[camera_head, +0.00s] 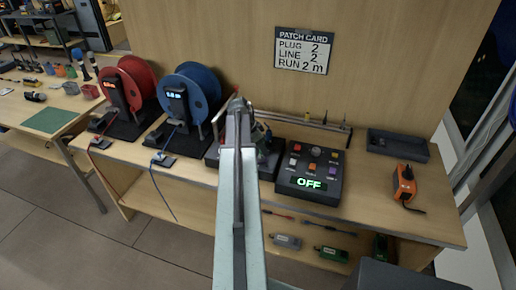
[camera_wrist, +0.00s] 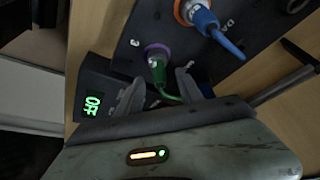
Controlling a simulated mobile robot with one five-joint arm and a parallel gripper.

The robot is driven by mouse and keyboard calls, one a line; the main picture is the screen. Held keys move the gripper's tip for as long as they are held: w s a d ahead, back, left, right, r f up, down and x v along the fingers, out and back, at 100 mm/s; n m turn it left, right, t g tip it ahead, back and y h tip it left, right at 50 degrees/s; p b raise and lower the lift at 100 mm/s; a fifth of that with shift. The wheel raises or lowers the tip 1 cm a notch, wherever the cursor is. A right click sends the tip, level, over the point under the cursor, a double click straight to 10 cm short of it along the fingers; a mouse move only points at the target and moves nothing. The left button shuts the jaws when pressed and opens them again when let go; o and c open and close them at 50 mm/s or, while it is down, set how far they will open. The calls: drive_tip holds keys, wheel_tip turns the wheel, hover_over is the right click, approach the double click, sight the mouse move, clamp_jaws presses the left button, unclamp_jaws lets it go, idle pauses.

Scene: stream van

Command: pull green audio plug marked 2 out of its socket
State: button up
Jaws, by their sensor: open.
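In the wrist view a green plug (camera_wrist: 158,73) sits in a purple-ringed socket (camera_wrist: 156,51) on a dark panel (camera_wrist: 178,22). A green cable (camera_wrist: 168,97) runs from the plug between my fingers. My gripper (camera_wrist: 160,90) is open, with one finger on each side of the cable, just short of the plug body. I cannot tell whether either finger touches it. In the head view my arm hides most of the panel unit and the plug.
A blue plug (camera_wrist: 204,20) sits in an orange-ringed socket near the green one. A black box (camera_head: 310,173) with a green OFF display stands right of my arm. Red (camera_head: 137,78) and blue (camera_head: 190,88) reels stand left. A patch card (camera_head: 303,51) reads plug 2, line 2, run 2 m.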

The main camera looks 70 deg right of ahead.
drive_tip(key=shift+s+d+f, duration=0.1)
drive_tip(key=shift+d+f, duration=0.05)
drive_tip(key=shift+f, duration=0.4)
drive_tip(key=shift+r, duration=0.15)
clamp_jaws()
drive_tip(key=shift+r+p, duration=0.7)
drive_tip(key=shift+p, duration=0.05)
drive_tip(key=shift+r, duration=0.1)
drive_tip(key=shift+r+p, duration=0.65)
drive_tip(key=shift+p, duration=0.15)
drive_tip(key=shift+r, duration=0.1)
